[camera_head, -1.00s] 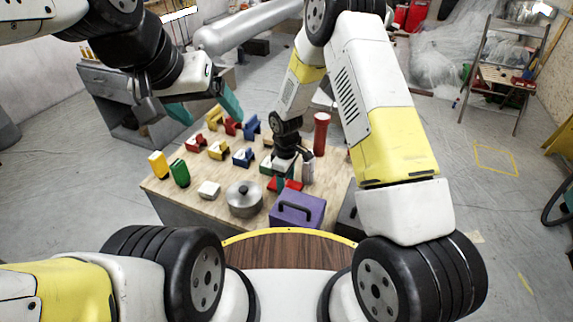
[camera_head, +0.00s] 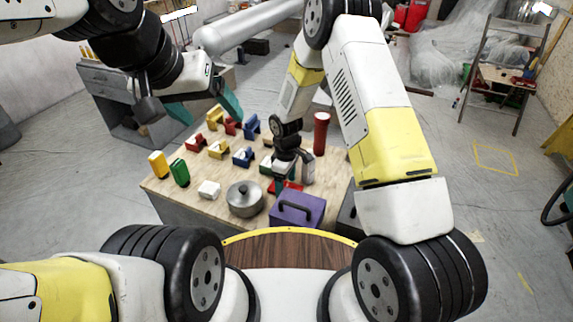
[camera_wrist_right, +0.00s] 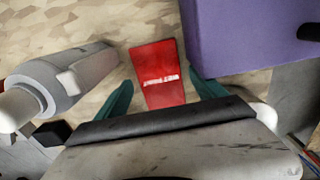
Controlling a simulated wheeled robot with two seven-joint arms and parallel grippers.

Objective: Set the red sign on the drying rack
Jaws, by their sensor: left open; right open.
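The red sign (camera_wrist_right: 157,66) lies on the table with white lettering, between the teal fingers of my right gripper (camera_wrist_right: 162,92) in the right wrist view. The fingers are open, with one on each side of its near end; I cannot tell whether they touch it. In the head view the sign (camera_head: 288,187) is partly hidden by the right gripper (camera_head: 284,183). My left gripper (camera_head: 212,112) is open and empty above the back left of the table. No drying rack can be made out with certainty; several coloured slotted holders (camera_head: 218,149) stand in rows on the table.
A purple box (camera_head: 297,208) with a dark handle stands close to the sign. A grey bottle-like object (camera_wrist_right: 65,82) lies left of the sign.

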